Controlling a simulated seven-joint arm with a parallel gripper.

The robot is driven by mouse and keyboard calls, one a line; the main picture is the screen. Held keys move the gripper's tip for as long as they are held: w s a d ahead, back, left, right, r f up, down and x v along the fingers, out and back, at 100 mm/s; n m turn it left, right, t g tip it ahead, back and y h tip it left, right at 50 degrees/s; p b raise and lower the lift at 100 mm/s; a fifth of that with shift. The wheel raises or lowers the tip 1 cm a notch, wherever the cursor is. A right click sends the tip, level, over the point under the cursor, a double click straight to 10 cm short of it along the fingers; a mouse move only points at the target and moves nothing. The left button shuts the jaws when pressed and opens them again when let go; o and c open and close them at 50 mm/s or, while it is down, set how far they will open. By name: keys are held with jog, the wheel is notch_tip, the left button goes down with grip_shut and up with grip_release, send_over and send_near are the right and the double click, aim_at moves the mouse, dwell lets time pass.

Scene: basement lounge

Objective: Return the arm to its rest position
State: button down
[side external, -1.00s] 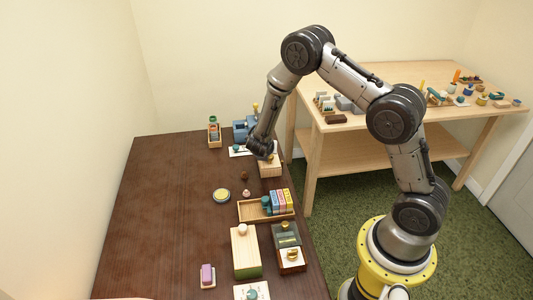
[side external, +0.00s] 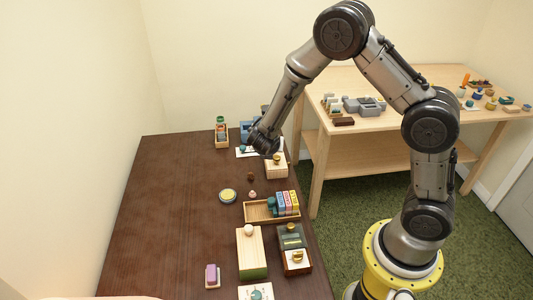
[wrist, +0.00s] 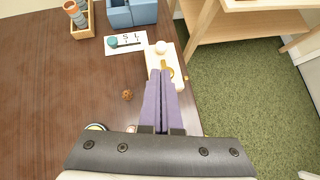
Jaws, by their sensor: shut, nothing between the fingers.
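My gripper (side external: 262,143) hangs over the far right part of the dark brown table (side external: 165,210). In the wrist view my gripper's two purple fingers (wrist: 160,78) lie together with nothing between them. The fingertips overlap a pale wooden box (wrist: 182,77) in that view; I cannot tell the height between them. In the side view this box (side external: 277,170) stands just right of and below the gripper, with a brass-coloured piece on it.
A white card with a teal knob (wrist: 112,41) and a blue container (wrist: 131,14) lie beyond the fingers. A wooden tray with coloured blocks (side external: 257,218) and a green-edged box (side external: 248,256) stand nearer. The table's left side is clear. A light wooden table (side external: 350,148) stands behind right.

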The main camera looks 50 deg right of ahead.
notch_tip(320, 180, up, 12)
jog(key=d+m+t, duration=0.1)
jog(key=m, duration=0.2)
jog(key=s+d+r+m, duration=0.1)
jog(key=s+r+m, duration=0.6)
jog(key=s+r, duration=0.2)
jog(key=s+a+r+m+y, duration=0.25)
jog(key=s+m, duration=0.45)
jog(key=s, duration=0.4)
jog(key=s+a+f+m+y, duration=0.4)
jog(key=s+a+m, duration=0.3)
jog(key=a, duration=0.2)
jog(key=shift+a+y, duration=0.3)
jog(key=shift+y, duration=0.55)
jog(key=shift+r, duration=0.1)
